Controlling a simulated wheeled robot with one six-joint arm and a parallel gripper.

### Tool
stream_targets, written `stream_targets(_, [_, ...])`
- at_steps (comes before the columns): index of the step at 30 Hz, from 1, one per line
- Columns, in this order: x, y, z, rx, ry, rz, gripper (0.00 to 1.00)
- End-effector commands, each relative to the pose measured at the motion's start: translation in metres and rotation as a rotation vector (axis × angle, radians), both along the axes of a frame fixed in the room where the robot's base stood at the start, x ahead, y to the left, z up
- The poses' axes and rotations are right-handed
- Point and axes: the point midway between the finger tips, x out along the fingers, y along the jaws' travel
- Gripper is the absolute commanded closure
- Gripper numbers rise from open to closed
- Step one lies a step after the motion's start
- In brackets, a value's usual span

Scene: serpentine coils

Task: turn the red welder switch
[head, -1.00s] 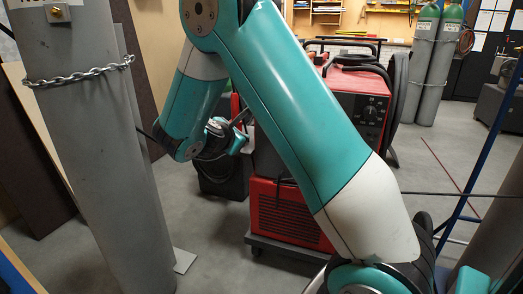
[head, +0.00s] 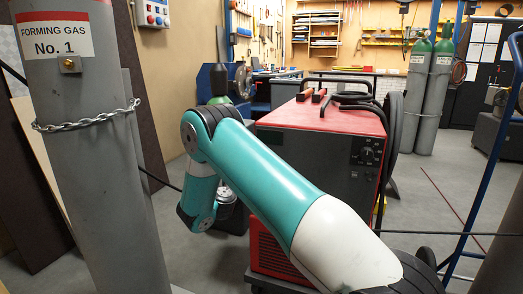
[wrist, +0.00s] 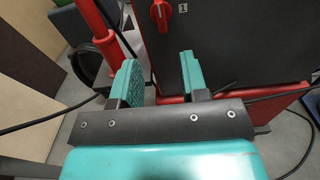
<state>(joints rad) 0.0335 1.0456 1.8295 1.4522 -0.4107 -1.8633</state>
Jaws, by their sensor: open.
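The red welder switch (wrist: 161,14) shows at the top of the wrist view, on a dark panel beside a small label marked 1. Its upper part is cut off by the picture edge. My gripper (wrist: 160,72) is open, with its two teal fingers apart and nothing between them. In the picture the fingers lie below the switch, not touching it. In the head view the welder (head: 335,118) has a red top and dark front with dials. My arm covers part of it, and I cannot make out the red switch there.
A grey gas cylinder (head: 85,180) with a chain stands at the left. A red upright post (wrist: 99,25) is left of the panel in the wrist view. Dark cables run beside the welder. Green-topped cylinders (head: 430,95) stand at the back right. Open floor lies right of the welder.

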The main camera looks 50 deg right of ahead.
Motion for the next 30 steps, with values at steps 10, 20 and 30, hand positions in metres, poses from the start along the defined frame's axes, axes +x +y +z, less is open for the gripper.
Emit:
stream_targets(10, [0.026,-0.069,-0.001,0.001,-0.006,-0.005,0.6])
stream_targets(20, [0.044,-0.109,-0.001,0.001,-0.003,-0.002,0.6])
stream_targets(30, [0.046,-0.112,0.0,0.0,-0.001,0.0,0.6])
